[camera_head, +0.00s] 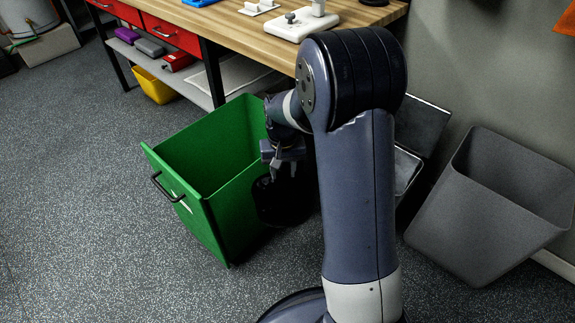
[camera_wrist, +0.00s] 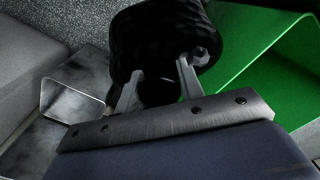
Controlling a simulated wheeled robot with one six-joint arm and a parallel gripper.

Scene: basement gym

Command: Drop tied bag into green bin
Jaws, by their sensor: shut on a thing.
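The green bin (camera_head: 183,212) stands open on the floor left of my arm, with a dark handle on its front. The black tied bag (camera_head: 283,203) hangs below my gripper (camera_head: 282,168), beside the right side of the bin. In the wrist view, my gripper (camera_wrist: 160,88) is shut on the dark bag (camera_wrist: 150,40), and the green bin (camera_wrist: 262,50) lies just to the right. The bag's knot is not clearly visible. The bag's lower part is outside the bin's near right corner in the head view; I cannot tell its exact height.
A grey bin (camera_head: 490,215) stands at the right by the wall. A metal bin (camera_head: 406,168) is partly hidden behind my arm. A wooden workbench (camera_head: 235,35) with a lower shelf stands behind the green bin. The floor at the left is clear.

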